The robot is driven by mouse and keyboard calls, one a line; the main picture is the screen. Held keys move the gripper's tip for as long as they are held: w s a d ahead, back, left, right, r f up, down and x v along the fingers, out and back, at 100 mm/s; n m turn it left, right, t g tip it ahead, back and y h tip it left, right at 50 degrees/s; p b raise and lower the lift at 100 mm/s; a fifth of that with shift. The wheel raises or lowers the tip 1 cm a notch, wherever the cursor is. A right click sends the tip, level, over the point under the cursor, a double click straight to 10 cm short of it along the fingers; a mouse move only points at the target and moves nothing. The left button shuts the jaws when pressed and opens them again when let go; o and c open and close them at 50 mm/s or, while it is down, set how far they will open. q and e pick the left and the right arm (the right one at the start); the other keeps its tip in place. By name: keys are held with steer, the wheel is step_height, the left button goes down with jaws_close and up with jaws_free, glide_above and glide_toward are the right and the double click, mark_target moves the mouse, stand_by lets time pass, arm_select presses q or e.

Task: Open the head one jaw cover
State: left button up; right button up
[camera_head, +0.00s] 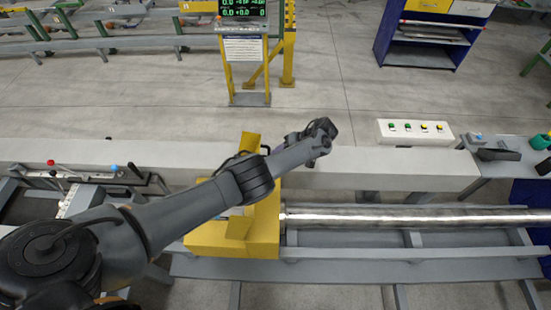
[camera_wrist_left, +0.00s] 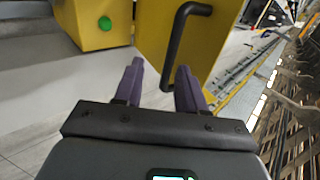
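The yellow head (camera_head: 225,240) stands at the near end of the steel bar, partly hidden by my left arm. A yellow flap, apparently the jaw cover (camera_head: 250,142), sticks up behind my forearm. In the left wrist view the cover (camera_wrist_left: 222,45) is a yellow panel with a black bar handle (camera_wrist_left: 178,40), set at an angle to a yellow box with a green button (camera_wrist_left: 105,23). My left gripper (camera_wrist_left: 160,75) is open, its fingers apart. The handle's lower end shows between the fingertips, nearer the right one; contact cannot be told. In the head view the gripper (camera_head: 320,135) is beyond the head.
A long steel bar (camera_head: 400,217) lies on the runout table to the right. A grey beam (camera_head: 380,167) runs behind it, carrying a white button box (camera_head: 415,132). Levers with coloured knobs (camera_head: 82,168) are at left. A yellow display stand (camera_head: 247,60) is farther back.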

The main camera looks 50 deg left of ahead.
arm_select(q)
steer(key=b+v, duration=0.1)
steer(key=v, duration=0.5)
steer(key=shift+r+b, duration=0.25)
steer(key=shift+b, duration=0.1)
steer(key=shift+d, duration=0.15)
